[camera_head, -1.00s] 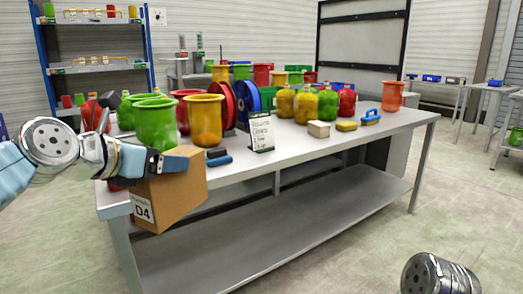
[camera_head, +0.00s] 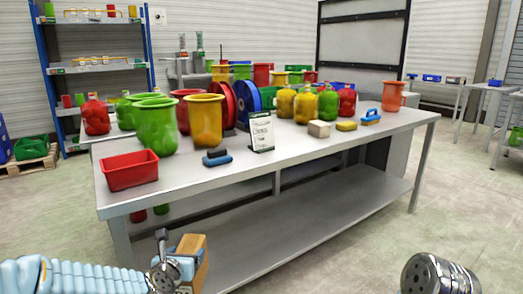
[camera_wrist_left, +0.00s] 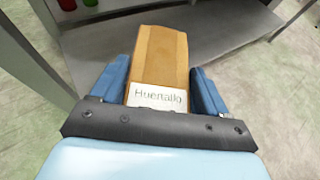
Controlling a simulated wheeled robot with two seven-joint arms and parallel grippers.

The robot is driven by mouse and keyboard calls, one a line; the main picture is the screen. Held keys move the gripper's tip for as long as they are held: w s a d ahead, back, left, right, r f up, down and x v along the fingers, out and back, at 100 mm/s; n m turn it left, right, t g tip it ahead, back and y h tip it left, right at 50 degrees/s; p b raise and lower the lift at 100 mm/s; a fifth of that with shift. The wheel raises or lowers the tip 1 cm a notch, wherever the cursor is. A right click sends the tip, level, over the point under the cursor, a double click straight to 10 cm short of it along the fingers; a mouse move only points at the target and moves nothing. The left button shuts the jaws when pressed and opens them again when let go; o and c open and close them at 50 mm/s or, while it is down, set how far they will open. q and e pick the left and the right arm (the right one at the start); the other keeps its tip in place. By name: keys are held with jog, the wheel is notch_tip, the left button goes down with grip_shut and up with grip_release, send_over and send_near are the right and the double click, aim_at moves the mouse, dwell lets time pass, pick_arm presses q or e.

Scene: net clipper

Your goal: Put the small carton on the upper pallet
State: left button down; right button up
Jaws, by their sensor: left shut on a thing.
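My left gripper (camera_head: 184,268) is low in front of the workbench in the head view, shut on a brown carton (camera_head: 200,263). In the left wrist view the carton (camera_wrist_left: 160,52) sits between the two blue fingers of the gripper (camera_wrist_left: 160,85), with a white lettered label on its near end. In the head view my own wrist and gripper hide part of the carton. My right gripper is not in view. I cannot make out an upper pallet; one wooden pallet (camera_head: 22,169) lies on the floor at the far left.
The grey workbench (camera_head: 250,185) has a lower shelf (camera_head: 290,240) and carries a red bin (camera_head: 130,170), green and yellow containers, bottles and a small tan block (camera_head: 318,128). A green crate (camera_head: 31,149) is on the floor pallet.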

aim_at(187, 289)
pick_arm(q)
jog(key=f, duration=0.1)
jog(key=w+f, duration=0.1)
jog(key=f, duration=0.1)
jog(key=shift+f+n+y, duration=0.2)
jog(key=shift+n+y, duration=0.1)
jog(key=shift+y, duration=0.1)
jog(key=shift+d+r, duration=0.1)
jog(key=shift+r, duration=0.25)
jog(key=shift+s+f, duration=0.1)
jog(key=shift+f, duration=0.3)
jog(key=s+f, duration=0.1)
jog(key=f, duration=0.4)
jog(key=s+f, duration=0.1)
jog(key=f, duration=0.1)
jog(key=shift+s+a+f, duration=0.2)
jog(key=shift+s+a, duration=0.15)
jog(key=shift+a, duration=0.05)
jog(key=s+f, duration=0.2)
jog(key=f, duration=0.1)
jog(key=s+f, duration=0.1)
jog(key=shift+s+d+f, duration=0.15)
jog(key=shift+d, duration=0.1)
